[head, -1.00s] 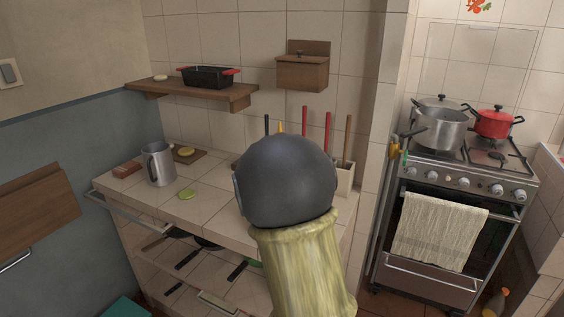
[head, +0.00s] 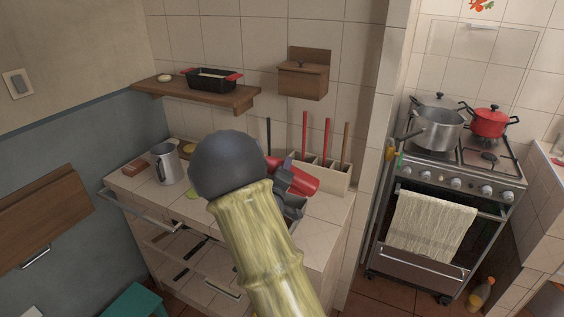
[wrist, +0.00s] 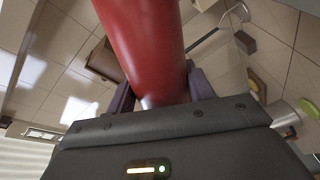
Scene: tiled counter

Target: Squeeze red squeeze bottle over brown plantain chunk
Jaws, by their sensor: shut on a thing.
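My gripper (head: 289,178) is shut on the red squeeze bottle (head: 302,182) above the right part of the tiled counter. The bottle is tilted in the head view, and my arm hides part of it. In the wrist view the red bottle (wrist: 145,42) fills the space between the two dark fingers, and its far end is out of frame. I cannot single out the brown plantain chunk. A yellow piece (head: 189,147) lies on a brown board and a green piece (head: 192,196) lies on the counter, left of my gripper and apart from it.
A metal jug (head: 166,164) and a reddish-brown block (head: 133,168) stand at the counter's left. A utensil holder (head: 325,174) with upright handles stands behind the bottle. A shelf (head: 200,95) holds a black pan (head: 213,80). The stove (head: 455,181) with pots is at right.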

